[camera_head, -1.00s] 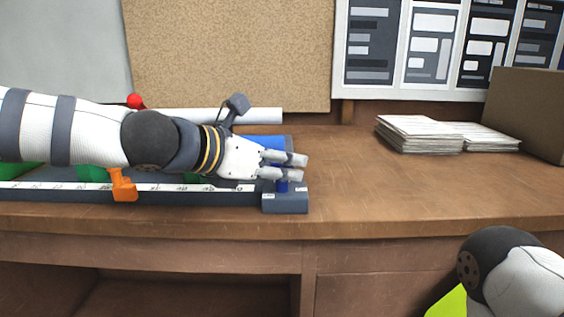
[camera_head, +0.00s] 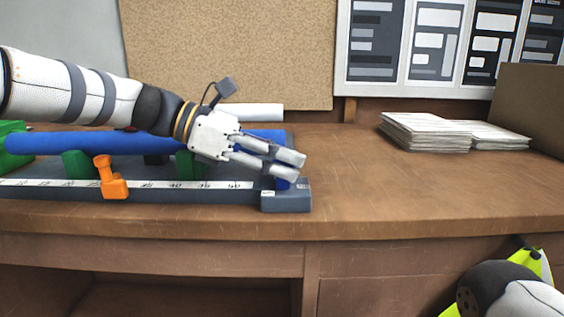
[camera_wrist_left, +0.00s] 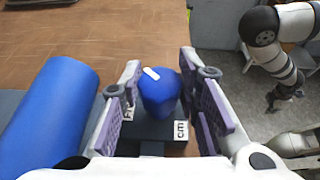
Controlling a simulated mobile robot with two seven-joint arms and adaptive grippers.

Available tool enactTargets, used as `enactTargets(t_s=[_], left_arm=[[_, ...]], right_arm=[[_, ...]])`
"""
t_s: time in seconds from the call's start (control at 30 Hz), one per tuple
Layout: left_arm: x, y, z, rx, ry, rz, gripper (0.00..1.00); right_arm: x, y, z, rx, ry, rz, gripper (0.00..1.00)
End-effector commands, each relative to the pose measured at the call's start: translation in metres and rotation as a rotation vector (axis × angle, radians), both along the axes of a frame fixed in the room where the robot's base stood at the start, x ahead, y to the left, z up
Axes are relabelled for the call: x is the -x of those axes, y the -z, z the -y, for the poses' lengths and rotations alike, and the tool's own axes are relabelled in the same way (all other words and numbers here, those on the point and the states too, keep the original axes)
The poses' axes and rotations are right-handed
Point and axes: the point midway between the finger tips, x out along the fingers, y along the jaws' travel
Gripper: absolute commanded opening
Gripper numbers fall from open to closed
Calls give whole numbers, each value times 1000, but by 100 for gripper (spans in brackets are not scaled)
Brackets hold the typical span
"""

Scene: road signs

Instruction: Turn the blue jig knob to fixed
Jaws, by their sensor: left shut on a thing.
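The blue jig knob (camera_wrist_left: 158,92) shows between the finger pads of my left gripper (camera_wrist_left: 163,105) in the wrist view. A white mark on its top points toward the upper left. It stands on a dark block (camera_head: 287,198) at the right end of the jig, with white labels on both sides that I cannot read fully. In the head view, my left gripper (camera_head: 290,170) is shut on the knob (camera_head: 282,184), mostly hidden by the fingers. My right gripper (camera_wrist_left: 285,95) is small and far off in the wrist view; its opening is unclear.
A blue tube (camera_head: 90,142) lies along the jig behind the ruler (camera_head: 190,185), over green supports (camera_head: 78,165). An orange clamp (camera_head: 110,180) sits on the ruler. A white tube (camera_head: 262,112) lies behind. Paper stacks (camera_head: 425,132) and clear table are to the right.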

Motion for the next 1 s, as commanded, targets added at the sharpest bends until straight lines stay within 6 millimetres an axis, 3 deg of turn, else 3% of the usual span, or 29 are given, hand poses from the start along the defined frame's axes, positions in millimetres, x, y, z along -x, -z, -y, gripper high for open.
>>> enactTargets(t_s=[0.67, 0.7, 0.77, 1.0], left_arm=[[0, 2, 1, -2, 62, -1, 2], [0, 2, 1, -2, 62, -1, 34], [0, 2, 1, -2, 62, -1, 48], [0, 1, 1, -1, 61, -1, 51]], right_arm=[[6, 7, 0, 0, -1, -21, 0], [6, 7, 0, 0, -1, -21, 0], [6, 7, 0, 0, -1, -21, 0], [6, 6, 0, 0, -1, -20, 0]])
